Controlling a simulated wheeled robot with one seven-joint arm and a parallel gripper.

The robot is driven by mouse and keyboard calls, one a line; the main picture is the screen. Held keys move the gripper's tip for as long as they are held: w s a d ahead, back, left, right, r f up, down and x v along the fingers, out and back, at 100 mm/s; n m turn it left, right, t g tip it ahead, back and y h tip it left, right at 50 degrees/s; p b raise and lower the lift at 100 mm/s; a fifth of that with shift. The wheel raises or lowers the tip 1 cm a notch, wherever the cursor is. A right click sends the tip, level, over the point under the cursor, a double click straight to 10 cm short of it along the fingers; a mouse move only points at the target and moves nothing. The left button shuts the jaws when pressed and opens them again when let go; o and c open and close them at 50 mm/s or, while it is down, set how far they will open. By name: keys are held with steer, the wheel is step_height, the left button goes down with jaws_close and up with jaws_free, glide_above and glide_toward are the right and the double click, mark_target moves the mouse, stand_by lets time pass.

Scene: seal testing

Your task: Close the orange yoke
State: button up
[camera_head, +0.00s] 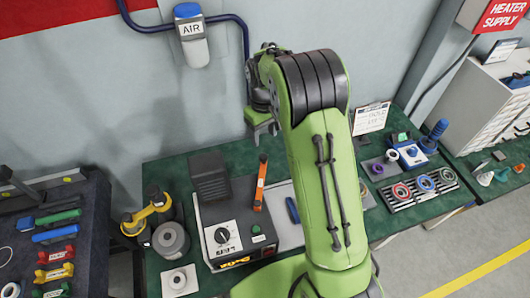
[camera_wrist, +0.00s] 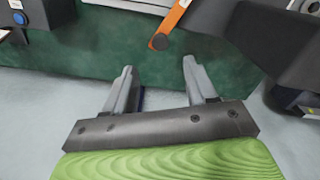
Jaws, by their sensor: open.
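The orange yoke (camera_head: 261,182) shows in the head view as a narrow orange bar with a dark upper end, standing raised beside the dark test box (camera_head: 232,228). In the wrist view the orange yoke (camera_wrist: 172,22) crosses the top edge at a slant, with a dark round knob (camera_wrist: 158,42) at its lower end. My gripper (camera_wrist: 157,66) is open and empty, its two grey fingers apart. The yoke's knob appears just beyond the fingertips in the picture, with no visible contact.
The green bench top (camera_wrist: 215,60) is bare around the fingers. A dark body (camera_wrist: 270,35) fills the wrist view's upper right.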

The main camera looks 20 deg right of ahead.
mark_target(264, 156)
step_height(264, 156, down, 10)
steer(key=shift+w+r, duration=0.1)
jaws_close()
stand_by(0.4)
